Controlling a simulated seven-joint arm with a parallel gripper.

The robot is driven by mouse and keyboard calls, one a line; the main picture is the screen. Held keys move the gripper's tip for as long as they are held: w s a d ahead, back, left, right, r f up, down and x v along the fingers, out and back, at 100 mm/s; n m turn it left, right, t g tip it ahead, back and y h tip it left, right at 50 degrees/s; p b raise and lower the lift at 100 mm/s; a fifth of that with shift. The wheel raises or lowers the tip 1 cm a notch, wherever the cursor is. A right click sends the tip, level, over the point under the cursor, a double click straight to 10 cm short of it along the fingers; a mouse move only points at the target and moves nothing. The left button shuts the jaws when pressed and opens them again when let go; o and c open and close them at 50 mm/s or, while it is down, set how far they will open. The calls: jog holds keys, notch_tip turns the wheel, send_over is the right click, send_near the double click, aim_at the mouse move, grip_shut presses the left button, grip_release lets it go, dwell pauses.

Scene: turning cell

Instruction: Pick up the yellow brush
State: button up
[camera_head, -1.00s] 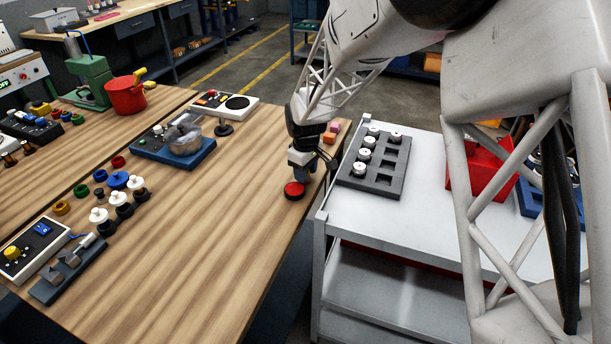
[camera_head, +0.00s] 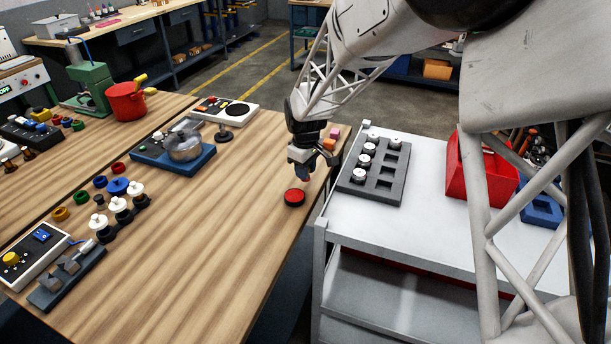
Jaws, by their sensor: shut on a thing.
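A yellow handle (camera_head: 140,80) sticks up out of the red pot (camera_head: 125,101) at the upper left; it may be the yellow brush, but its lower part is hidden. My gripper (camera_head: 306,174) is far to the right of the pot, near the right edge of the wooden table.
Coloured rings and white-topped knobs (camera_head: 137,188) stand on the left of the wooden table (camera_head: 215,250). A blue fixture (camera_head: 172,160) is behind them. A grey cart (camera_head: 400,225) with a slotted tray (camera_head: 384,183) and red bin (camera_head: 490,185) stands right. The table's front middle is clear.

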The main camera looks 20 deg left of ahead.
notch_tip(320, 180, up, 7)
jog(key=shift+f, duration=0.1)
dwell(0.3)
dwell(0.4)
jog(key=o, duration=0.4)
jog(key=shift+c, duration=1.3)
